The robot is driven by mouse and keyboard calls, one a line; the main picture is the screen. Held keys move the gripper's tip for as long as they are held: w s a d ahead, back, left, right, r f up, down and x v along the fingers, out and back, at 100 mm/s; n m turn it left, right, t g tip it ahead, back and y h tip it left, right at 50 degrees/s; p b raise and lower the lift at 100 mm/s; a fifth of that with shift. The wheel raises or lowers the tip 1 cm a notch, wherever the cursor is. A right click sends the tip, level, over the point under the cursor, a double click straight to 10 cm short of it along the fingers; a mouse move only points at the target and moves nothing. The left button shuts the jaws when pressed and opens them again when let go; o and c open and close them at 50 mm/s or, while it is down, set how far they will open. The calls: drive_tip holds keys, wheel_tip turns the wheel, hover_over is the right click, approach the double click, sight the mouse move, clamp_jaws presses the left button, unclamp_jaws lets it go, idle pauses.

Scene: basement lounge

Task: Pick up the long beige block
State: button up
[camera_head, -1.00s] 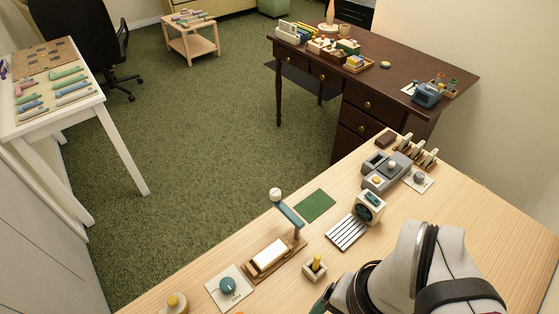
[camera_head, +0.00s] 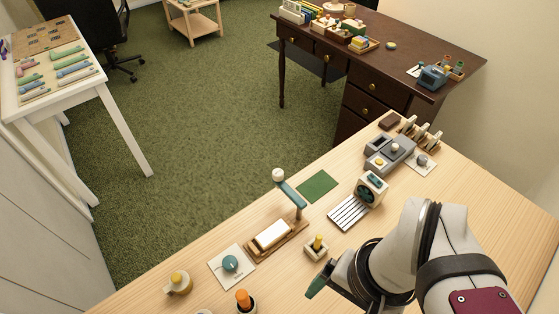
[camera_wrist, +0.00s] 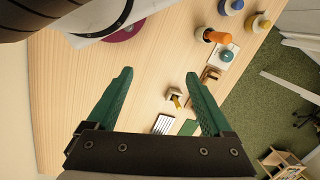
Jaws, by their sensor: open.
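A long pale beige block (camera_head: 272,234) lies flat on a wooden base (camera_head: 290,236) on the light wood table. A teal arm with a white ball end (camera_head: 278,174) stands at the base's right end. In the wrist view the wooden base (camera_wrist: 211,74) is small and the block cannot be told clearly. My gripper (camera_head: 318,285) is above the table, to the lower right of the block and apart from it. In the wrist view my gripper (camera_wrist: 159,76) has its green fingers wide apart, with nothing between them.
Near the block are a teal dial on a white plate (camera_head: 231,264), a small holder with a yellow peg (camera_head: 317,246), an orange-topped peg (camera_head: 243,299) and a green mat (camera_head: 317,187). A striped pad (camera_head: 348,214) and a grey device (camera_head: 390,152) stand farther right. The table's front right is bare.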

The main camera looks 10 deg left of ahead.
drive_tip(key=w+a+n, duration=0.2)
drive_tip(key=w+n, duration=0.7)
drive_tip(key=n, duration=0.3)
drive_tip(key=n+h, duration=0.2)
drive_tip(key=n, duration=1.9)
hover_over(273, 233)
wheel_tip(273, 233, down, 5)
wheel_tip(273, 233, down, 16)
drive_tip(key=shift+r, duration=0.15)
clamp_jaws()
drive_tip(key=shift+r, duration=0.2)
